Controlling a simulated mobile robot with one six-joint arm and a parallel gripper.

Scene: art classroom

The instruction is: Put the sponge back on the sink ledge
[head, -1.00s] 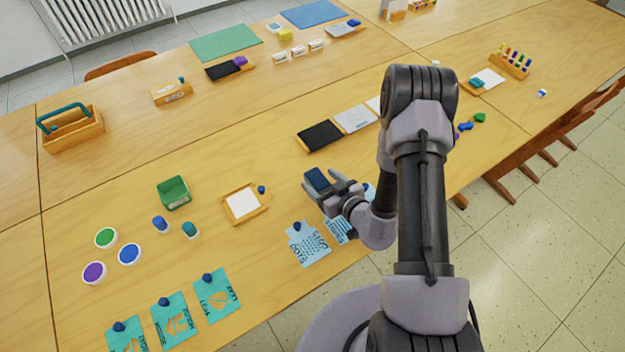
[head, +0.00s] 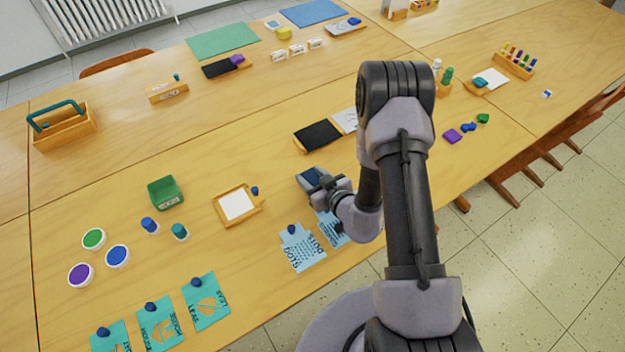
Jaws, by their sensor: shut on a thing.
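My gripper (head: 322,184) is at the near edge of the middle table, right of a small tray with white paper. It is shut on a dark blue-grey block (head: 309,175). The fingers and wrist hide part of the block, and I cannot tell for sure that it is the sponge. I cannot tell whether the block touches the table. A small yellow block (head: 284,33) lies on the far table. No sink ledge shows in view.
A black pad (head: 318,135) lies just behind my gripper. Light blue stencil cards (head: 302,250) lie in front of it. The paper tray (head: 237,205), a green box (head: 165,191) and several paint pots stand to the left. Chairs line the right edge.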

